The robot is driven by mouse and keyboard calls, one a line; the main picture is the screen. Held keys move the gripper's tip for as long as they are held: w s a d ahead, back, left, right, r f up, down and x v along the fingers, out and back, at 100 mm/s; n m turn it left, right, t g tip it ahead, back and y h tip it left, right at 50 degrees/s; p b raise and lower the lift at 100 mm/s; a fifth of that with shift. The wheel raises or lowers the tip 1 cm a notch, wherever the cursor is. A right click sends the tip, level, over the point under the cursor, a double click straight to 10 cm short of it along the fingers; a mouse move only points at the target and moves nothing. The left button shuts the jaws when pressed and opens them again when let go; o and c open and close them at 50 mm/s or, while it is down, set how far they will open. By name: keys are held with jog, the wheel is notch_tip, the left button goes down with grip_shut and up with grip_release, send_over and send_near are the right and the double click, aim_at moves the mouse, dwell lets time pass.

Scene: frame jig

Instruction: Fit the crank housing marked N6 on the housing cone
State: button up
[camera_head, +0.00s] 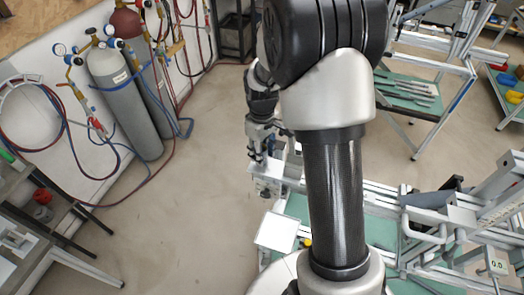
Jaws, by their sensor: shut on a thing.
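My gripper (259,158) is left of my upright arm, pointing down. It is shut on a small light grey part (265,170), seen only in part at its fingertips. I cannot tell whether this is the crank housing, and no N6 mark can be read. The part is at the left end of the frame jig (385,195), above or touching a grey block (267,187) there; I cannot tell which. The housing cone cannot be made out.
A white square plate (277,232) lies below the gripper in the picture. Gas cylinders (125,100) with hoses stand at the left wall. A green-topped rack with tools (410,92) stands at the upper right. Open floor (190,215) lies left of the jig.

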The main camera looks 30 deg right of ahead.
jog(key=shift+r, duration=0.25)
jog(key=shift+r+p, duration=1.75)
jog(key=shift+r, duration=0.5)
jog(key=shift+r, duration=0.15)
jog(key=shift+f+b, duration=1.85)
jog(key=shift+f, duration=0.8)
jog(key=o, duration=1.2)
notch_tip(320, 180, up, 12)
